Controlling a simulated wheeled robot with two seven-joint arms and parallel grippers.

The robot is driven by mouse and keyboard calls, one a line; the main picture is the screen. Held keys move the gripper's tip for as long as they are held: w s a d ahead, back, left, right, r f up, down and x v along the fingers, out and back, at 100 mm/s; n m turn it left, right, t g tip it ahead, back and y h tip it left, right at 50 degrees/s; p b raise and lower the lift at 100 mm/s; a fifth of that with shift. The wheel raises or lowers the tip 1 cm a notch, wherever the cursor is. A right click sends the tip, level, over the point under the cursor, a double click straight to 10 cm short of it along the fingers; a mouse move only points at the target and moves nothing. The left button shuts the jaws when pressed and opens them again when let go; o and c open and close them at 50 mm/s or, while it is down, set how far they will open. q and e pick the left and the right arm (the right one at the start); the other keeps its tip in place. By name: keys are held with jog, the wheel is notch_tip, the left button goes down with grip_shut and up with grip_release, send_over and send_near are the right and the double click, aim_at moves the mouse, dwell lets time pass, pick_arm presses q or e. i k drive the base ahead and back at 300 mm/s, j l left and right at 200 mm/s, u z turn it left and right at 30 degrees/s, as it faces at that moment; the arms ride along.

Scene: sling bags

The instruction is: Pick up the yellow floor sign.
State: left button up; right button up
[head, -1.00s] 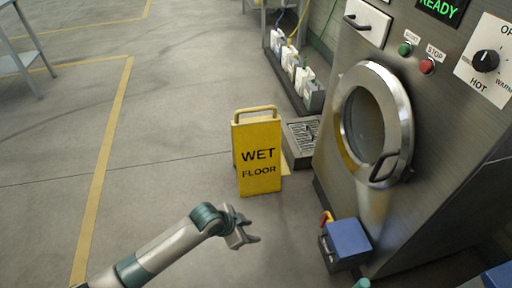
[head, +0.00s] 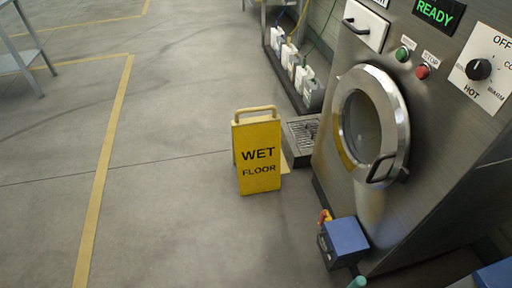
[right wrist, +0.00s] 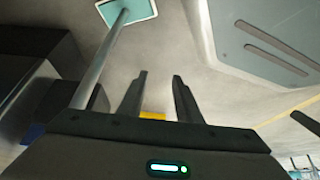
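The yellow floor sign (head: 258,157) stands upright on the concrete floor in the head view, its "WET FLOOR" face toward me and its handle on top. It stands free, with no gripper touching it. My right gripper (right wrist: 160,90) shows in the right wrist view with its two fingers apart and nothing between them. A small yellow patch (right wrist: 152,116) shows beyond the finger bases; I cannot tell what it belongs to. My left gripper is out of view.
A steel machine (head: 355,200) with a round door (head: 373,125) stands right of the sign. A floor drain grate (head: 304,129) lies close behind the sign's right side. A blue box (head: 348,241) sits at the machine's foot. The floor left of the sign is clear.

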aim_at(256, 141)
jog(key=i+j+z, duration=0.1)
jog(key=i+j, duration=0.35)
jog(key=i, duration=0.25)
jog(key=i+j, duration=0.5)
jog(key=i, duration=0.15)
jog(key=i+j+z, duration=0.15)
jog(key=i+j, duration=0.3)
jog(key=i, duration=0.25)
